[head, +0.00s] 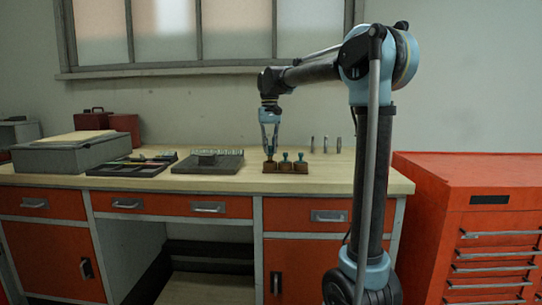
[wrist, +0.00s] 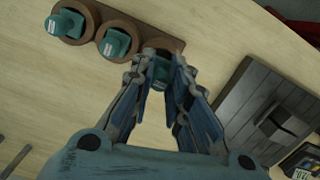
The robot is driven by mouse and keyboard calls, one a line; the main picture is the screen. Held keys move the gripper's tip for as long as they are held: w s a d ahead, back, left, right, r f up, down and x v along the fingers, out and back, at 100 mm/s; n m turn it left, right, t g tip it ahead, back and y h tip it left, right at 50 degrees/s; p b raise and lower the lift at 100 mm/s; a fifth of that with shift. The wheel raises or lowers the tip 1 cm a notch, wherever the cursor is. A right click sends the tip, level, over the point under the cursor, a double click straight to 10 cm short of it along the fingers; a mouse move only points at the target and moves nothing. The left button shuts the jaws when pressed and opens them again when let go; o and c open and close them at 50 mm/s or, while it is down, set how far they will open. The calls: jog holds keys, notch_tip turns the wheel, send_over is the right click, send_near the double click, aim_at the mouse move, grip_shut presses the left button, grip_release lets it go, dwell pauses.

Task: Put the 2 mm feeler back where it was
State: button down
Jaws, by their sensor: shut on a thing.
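A brown wooden rack (head: 285,167) on the bench has round sockets. Two teal-handled feelers, one in the middle (head: 285,157) and one on the right (head: 301,156), stand upright in it. My gripper (head: 270,148) points down over the rack's left end, shut on a third teal feeler. In the wrist view the rack (wrist: 143,30) shows at the top, with the held feeler (wrist: 161,74) between the fingertips at the right-hand socket. The fingers partly hide that socket; I cannot tell how deep the feeler sits. The size labels are too small to read.
A dark slotted block (head: 207,162) and a tray of tools (head: 130,165) lie left of the rack. Several thin upright pieces (head: 325,145) stand behind it to the right. A grey box (head: 70,155) is farther left. The bench front (head: 330,184) is clear.

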jog(key=shift+f, duration=1.25)
jog(key=shift+f, duration=0.1)
jog(key=c, duration=1.6)
grip_release()
jog(key=shift+o, duration=0.2)
notch_tip(320, 180, up, 12)
jog(key=w, duration=0.1)
jog(key=s+d+f+t, duration=0.1)
jog(key=s+d+f, duration=0.5)
jog(key=s+d, duration=0.25)
jog(key=s+d+f, duration=0.4)
jog(key=s+f, duration=0.4)
jog(key=f, duration=0.2)
jog(key=s+d+f+m+t, duration=0.1)
jog(key=s+d+f, duration=0.4)
jog(key=s+f, duration=0.3)
jog(key=s+d+f+t, duration=0.1)
jog(key=s+d+f, duration=0.3)
jog(key=s+f, duration=0.4)
notch_tip(320, 180, down, 6)
jog(key=shift+s+d+f+m, duration=0.15)
jog(key=shift+s+m, duration=0.1)
jog(key=shift+m, duration=0.15)
